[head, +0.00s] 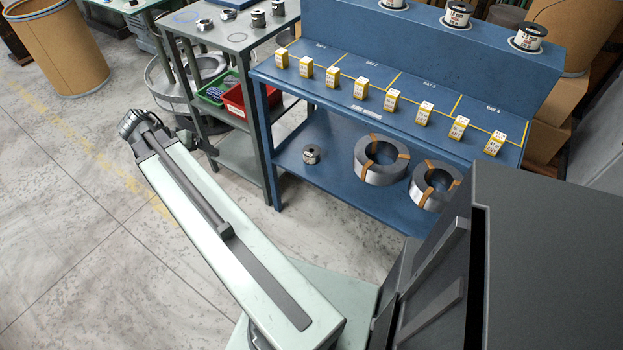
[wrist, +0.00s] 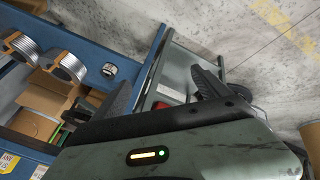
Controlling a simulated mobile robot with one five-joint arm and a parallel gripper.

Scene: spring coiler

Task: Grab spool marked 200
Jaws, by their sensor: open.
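Three spools with white labels stand on the top ledge of the blue bench: one at the right (head: 529,38), one in the middle (head: 457,18), and one cut by the top edge (head: 395,3). I cannot read a 200 on any label. Several smaller metal spools, such as this one (head: 257,18), sit on the grey table. Another small spool (head: 311,154) lies on the bench's lower shelf and also shows in the wrist view (wrist: 109,70). My gripper (wrist: 169,62) is open with nothing between its fingers. In the head view my gripper (head: 135,122) is left of the grey table, apart from all spools.
The blue bench (head: 330,110) carries a row of yellow-and-white boxes (head: 392,99); two large wire coils (head: 381,160) lie below. A red bin (head: 240,100) and green bin (head: 210,91) sit on the grey table's shelf. Floor (head: 70,210) at left is clear.

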